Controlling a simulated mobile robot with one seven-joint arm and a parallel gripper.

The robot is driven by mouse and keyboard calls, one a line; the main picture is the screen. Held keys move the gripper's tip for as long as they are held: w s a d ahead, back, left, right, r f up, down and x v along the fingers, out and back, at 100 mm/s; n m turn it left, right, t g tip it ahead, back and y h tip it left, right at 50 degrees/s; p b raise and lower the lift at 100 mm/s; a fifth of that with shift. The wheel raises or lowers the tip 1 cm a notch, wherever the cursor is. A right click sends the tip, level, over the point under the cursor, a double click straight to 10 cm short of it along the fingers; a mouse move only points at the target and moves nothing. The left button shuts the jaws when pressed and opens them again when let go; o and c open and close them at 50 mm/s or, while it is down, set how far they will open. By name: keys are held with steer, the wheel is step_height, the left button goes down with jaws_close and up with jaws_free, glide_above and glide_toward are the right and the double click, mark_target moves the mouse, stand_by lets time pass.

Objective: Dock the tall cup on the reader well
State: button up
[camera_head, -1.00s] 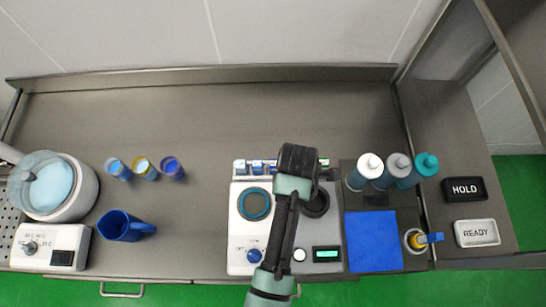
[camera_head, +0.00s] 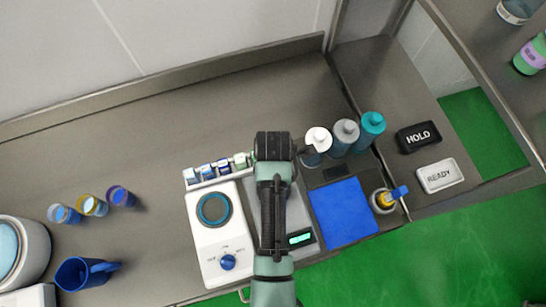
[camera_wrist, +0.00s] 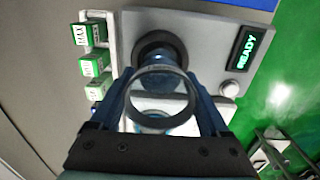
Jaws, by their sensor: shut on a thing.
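The tall cup (camera_wrist: 160,108) is clear, bluish glass, seen from above its rim in the wrist view. My gripper (camera_wrist: 165,98) is shut on it, with a blue finger on each side. The cup's far end overlaps the reader well (camera_wrist: 140,55), a dark ring in the grey reader unit. I cannot tell whether the cup's bottom touches the well or hangs above it. In the head view my gripper (camera_head: 275,147) is over the reader unit (camera_head: 308,242), and my arm hides the well and the cup. The reader's display (camera_wrist: 246,48) reads READY.
A white unit (camera_head: 213,250) with a blue ring and knob adjoins the reader. Several small labelled blocks (camera_head: 208,170) stand behind. Bottles (camera_head: 345,135), a blue mat (camera_head: 341,212) and a yellow-and-blue item (camera_head: 385,200) are to the right. Small cups (camera_head: 92,206) and a blue jug (camera_head: 82,272) stand left.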

steer(key=shift+f+b, duration=0.4)
steer(key=shift+f, duration=0.3)
steer(key=shift+f, duration=0.65)
stand_by(1.6)
steer(key=o, duration=1.2)
steer(key=shift+c, duration=0.2)
steer(key=shift+r, duration=0.1)
step_height(320, 180, up, 11)
steer(key=p, duration=1.1)
